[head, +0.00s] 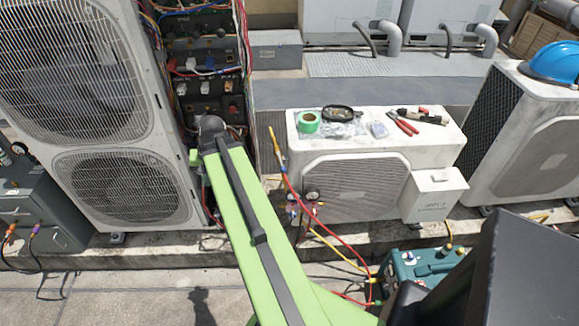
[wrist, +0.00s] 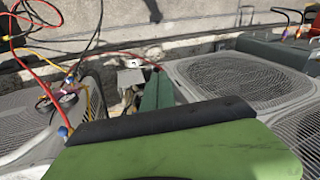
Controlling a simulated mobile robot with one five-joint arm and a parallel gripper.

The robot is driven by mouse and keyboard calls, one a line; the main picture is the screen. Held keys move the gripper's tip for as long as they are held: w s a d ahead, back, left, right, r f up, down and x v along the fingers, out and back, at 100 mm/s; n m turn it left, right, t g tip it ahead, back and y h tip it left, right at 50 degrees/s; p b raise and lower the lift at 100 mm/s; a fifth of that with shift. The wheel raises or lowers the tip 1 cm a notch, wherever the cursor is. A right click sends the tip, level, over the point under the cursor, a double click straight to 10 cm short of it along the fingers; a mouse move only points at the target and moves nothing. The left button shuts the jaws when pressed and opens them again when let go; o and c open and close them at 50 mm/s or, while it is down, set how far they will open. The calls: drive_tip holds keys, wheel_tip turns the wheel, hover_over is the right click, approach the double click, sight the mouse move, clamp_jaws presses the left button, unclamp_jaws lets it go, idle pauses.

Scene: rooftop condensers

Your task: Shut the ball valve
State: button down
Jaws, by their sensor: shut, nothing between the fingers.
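I cannot make out the ball valve for certain in either view. My green arm covers the foot of the gap between the tall condenser and the low one in the head view. In the wrist view, my gripper (wrist: 158,77) shows as two narrow green fingers side by side, shut and empty, pointing into that gap. A small pale box-like fitting (wrist: 131,77) shows just left of the fingers. A red hose (wrist: 112,54) runs to the area beside the fingertips. I cannot tell whether the fingers touch anything.
The tall twin-fan condenser (head: 128,212) stands left, beside an open wiring panel (head: 205,62). The low condenser (head: 400,165) carries tools and tape on top. A gauge manifold (head: 304,202) with red and yellow hoses hangs at its front. A teal pump (head: 425,267) stands on the ground.

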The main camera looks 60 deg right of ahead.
drive_tip(key=s+d+r+m+t+h+b, duration=0.15)
drive_tip(key=s+d+m, duration=0.45)
drive_tip(key=s+d, duration=0.7)
drive_tip(key=s+d+f+m+t+h, duration=0.15)
drive_tip(key=s+d+m, duration=0.35)
drive_tip(key=s+d, duration=0.75)
drive_tip(key=b, duration=1)
approach(280, 162)
drive_tip(key=s+d+f, duration=0.2)
drive_tip(key=d+f, duration=0.2)
drive_tip(key=f, duration=0.2)
drive_tip(key=w+a, duration=0.1)
drive_tip(key=w+a+f+b, duration=0.1)
drive_tip(key=shift+w+a+h, duration=0.1)
drive_tip(key=shift+a+h, duration=0.15)
drive_tip(key=shift+h, duration=0.05)
